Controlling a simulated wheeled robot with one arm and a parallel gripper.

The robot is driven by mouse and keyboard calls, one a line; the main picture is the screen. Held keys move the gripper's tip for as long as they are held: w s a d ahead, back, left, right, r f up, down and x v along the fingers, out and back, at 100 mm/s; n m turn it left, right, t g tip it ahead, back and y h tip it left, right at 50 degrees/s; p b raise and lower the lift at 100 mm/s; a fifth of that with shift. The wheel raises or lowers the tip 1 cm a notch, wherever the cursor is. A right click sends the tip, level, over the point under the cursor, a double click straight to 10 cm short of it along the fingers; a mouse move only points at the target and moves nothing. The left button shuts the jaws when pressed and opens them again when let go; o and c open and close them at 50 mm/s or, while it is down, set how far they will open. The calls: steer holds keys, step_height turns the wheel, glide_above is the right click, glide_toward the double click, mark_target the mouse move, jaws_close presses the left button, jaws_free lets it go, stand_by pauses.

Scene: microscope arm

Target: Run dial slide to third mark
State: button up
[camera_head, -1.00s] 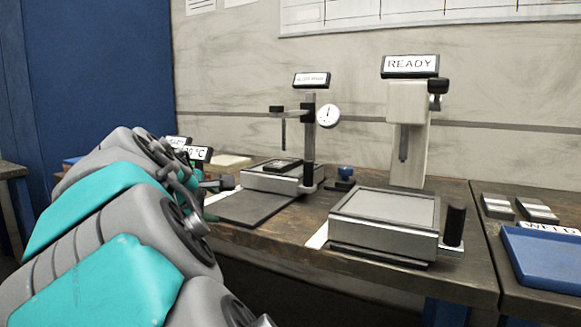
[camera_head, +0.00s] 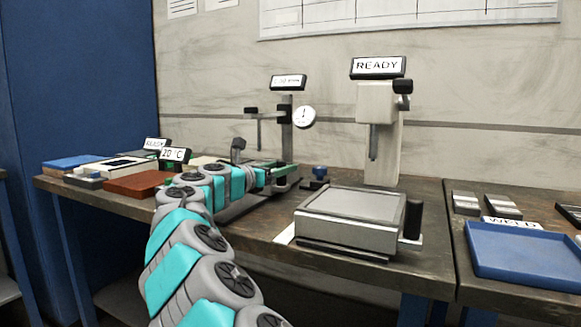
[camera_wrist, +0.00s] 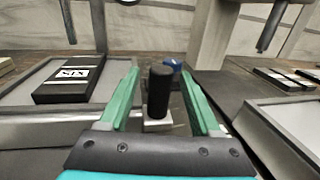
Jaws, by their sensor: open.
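The dial slide stands left of centre in the head view, with a round white dial (camera_head: 304,116) on its post and a small sign too blurred to read. My arm hides most of its stage there. In the wrist view, its grey stage (camera_wrist: 30,88) carries a black block (camera_wrist: 68,85) with a white label. A black upright handle (camera_wrist: 160,92) stands on a metal bracket at the stage's right side. My gripper (camera_wrist: 158,72) is open, with one green finger on each side of the handle. Gaps show between handle and fingers. I cannot make out the marks.
A blue knob (camera_wrist: 172,66) stands just behind the handle. To the right is a second device under a READY sign (camera_head: 378,67), with a wide stage (camera_head: 350,235) and its own black handle (camera_head: 413,219). A blue tray (camera_head: 525,252) lies far right.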

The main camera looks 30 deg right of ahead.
steer(key=x, duration=0.2)
steer(key=shift+w+d+f, duration=0.15)
steer(key=shift+d, duration=0.2)
steer(key=shift+w+d, duration=0.3)
steer(key=shift+d, duration=0.25)
steer(key=shift+c, duration=0.2)
jaws_close()
stand_by(0.5)
